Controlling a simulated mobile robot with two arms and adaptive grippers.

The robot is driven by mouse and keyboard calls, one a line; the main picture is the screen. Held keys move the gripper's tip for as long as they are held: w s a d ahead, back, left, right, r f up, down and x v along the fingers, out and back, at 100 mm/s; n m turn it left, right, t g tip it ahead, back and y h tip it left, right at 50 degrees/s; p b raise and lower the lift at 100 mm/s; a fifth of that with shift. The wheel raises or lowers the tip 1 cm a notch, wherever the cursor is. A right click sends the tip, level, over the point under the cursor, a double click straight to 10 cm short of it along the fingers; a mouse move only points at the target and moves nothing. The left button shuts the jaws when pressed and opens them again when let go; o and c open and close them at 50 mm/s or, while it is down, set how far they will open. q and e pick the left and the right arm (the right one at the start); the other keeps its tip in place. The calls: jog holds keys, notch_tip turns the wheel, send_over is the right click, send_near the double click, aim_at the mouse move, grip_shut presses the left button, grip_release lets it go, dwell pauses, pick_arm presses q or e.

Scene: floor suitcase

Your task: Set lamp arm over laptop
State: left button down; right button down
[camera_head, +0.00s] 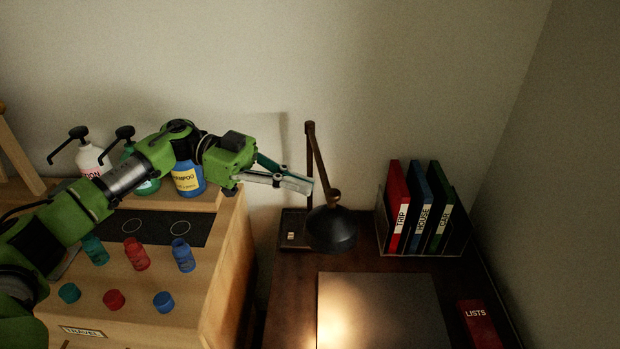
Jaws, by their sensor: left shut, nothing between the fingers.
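The desk lamp has a dark upright post, a bronze-brown lamp arm (320,162) slanting down to the right, and a black shade (331,232). Its base (293,236) stands at the back left of the dark desk. The laptop (385,308) appears as a flat, dark grey panel in front of the lamp. The shade hangs just behind the laptop's back left corner, and light falls along the laptop's left side. My left gripper (309,187) is shut and empty. Its fingertips are just left of the lamp arm; I cannot tell whether they touch. My right gripper is not in view.
A file holder with red, blue and green binders (397,207) stands right of the lamp. A red LISTS book (476,322) lies right of the laptop. Pump bottles, small bottles and caps stand on the wooden cabinet (225,285) under my left arm. Walls close the back and right.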

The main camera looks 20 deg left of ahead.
pick_arm(q)
jog(key=shift+d+f, duration=0.1)
jog(key=shift+d, duration=0.85)
jog(key=shift+d+f, duration=0.1)
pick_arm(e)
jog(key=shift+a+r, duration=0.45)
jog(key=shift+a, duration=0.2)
